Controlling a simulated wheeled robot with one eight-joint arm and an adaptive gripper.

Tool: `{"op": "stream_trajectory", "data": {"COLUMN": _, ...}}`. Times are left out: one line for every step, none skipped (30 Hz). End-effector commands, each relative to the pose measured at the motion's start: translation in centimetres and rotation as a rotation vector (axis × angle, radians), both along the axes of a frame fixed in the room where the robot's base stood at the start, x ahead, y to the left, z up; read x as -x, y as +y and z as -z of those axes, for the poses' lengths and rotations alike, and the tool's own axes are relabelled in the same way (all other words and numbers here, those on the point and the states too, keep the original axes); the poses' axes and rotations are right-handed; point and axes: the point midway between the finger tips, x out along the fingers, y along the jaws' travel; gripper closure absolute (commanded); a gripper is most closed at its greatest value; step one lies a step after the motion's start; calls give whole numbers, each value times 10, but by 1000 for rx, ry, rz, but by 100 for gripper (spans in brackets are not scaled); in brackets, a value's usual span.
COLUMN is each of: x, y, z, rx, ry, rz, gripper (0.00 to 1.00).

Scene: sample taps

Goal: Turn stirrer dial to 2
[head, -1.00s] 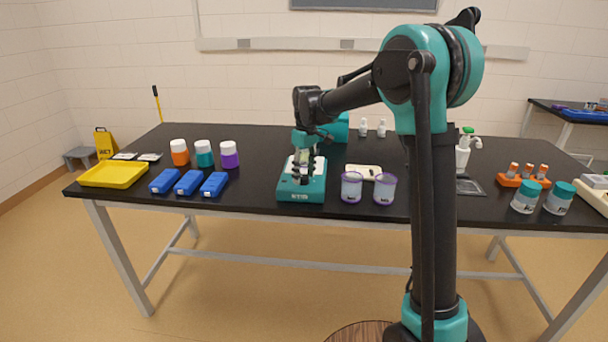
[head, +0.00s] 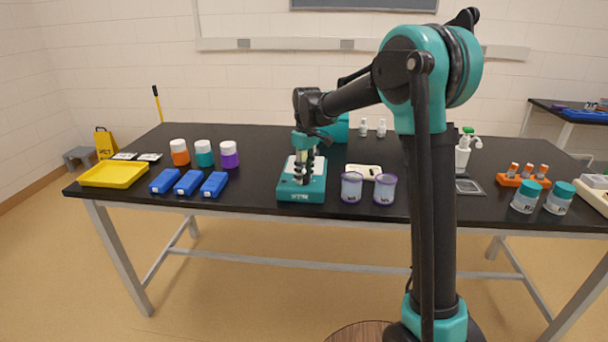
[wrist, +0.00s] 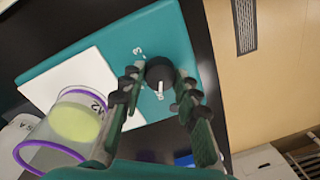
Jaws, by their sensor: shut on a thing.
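The stirrer (head: 291,188) is a teal box with a white top plate, standing near the table's front edge. In the wrist view the stirrer's teal face (wrist: 150,38) fills the upper middle. Its black dial (wrist: 160,71) has a white pointer mark, and a printed "3" shows to the upper left of it. My gripper (wrist: 161,88) is over the dial with its two fingers on either side, shut on it. In the head view my gripper (head: 304,172) points down onto the stirrer and hides the dial.
Two purple-rimmed cups (head: 351,188) (head: 384,190) stand close to the right of the stirrer. Blue boxes (head: 188,182) and a yellow tray (head: 114,174) lie to the left. A white dish (head: 364,171) lies behind the cups.

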Motion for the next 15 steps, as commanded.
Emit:
{"op": "stream_trajectory", "data": {"x": 0, "y": 0, "z": 0, "rx": 0, "ry": 0, "rz": 12, "gripper": 98}}
{"op": "stream_trajectory", "data": {"x": 0, "y": 0, "z": 0, "rx": 0, "ry": 0, "rz": 22, "gripper": 98}}
{"op": "stream_trajectory", "data": {"x": 0, "y": 0, "z": 0, "rx": 0, "ry": 0, "rz": 37, "gripper": 98}}
{"op": "stream_trajectory", "data": {"x": 0, "y": 0, "z": 0, "rx": 0, "ry": 0, "rz": 51, "gripper": 98}}
{"op": "stream_trajectory", "data": {"x": 0, "y": 0, "z": 0, "rx": 0, "ry": 0, "rz": 66, "gripper": 98}}
{"op": "stream_trajectory", "data": {"x": 0, "y": 0, "z": 0, "rx": 0, "ry": 0, "rz": 89, "gripper": 98}}
{"op": "stream_trajectory", "data": {"x": 0, "y": -1, "z": 0, "rx": 0, "ry": 0, "rz": 108, "gripper": 98}}
{"op": "stream_trajectory", "data": {"x": 0, "y": -1, "z": 0, "rx": 0, "ry": 0, "rz": 129, "gripper": 98}}
{"op": "stream_trajectory", "data": {"x": 0, "y": -1, "z": 0, "rx": 0, "ry": 0, "rz": 160, "gripper": 98}}
{"op": "stream_trajectory", "data": {"x": 0, "y": -1, "z": 0, "rx": 0, "ry": 0, "rz": 183, "gripper": 98}}
{"op": "stream_trajectory", "data": {"x": 0, "y": -1, "z": 0, "rx": 0, "ry": 0, "rz": 208, "gripper": 98}}
{"op": "stream_trajectory", "data": {"x": 0, "y": -1, "z": 0, "rx": 0, "ry": 0, "rz": 244, "gripper": 98}}
{"op": "stream_trajectory", "data": {"x": 0, "y": -1, "z": 0, "rx": 0, "ry": 0, "rz": 271, "gripper": 98}}
{"op": "stream_trajectory", "data": {"x": 0, "y": -1, "z": 0, "rx": 0, "ry": 0, "rz": 299, "gripper": 98}}
{"op": "stream_trajectory", "data": {"x": 0, "y": -1, "z": 0, "rx": 0, "ry": 0, "rz": 338, "gripper": 98}}
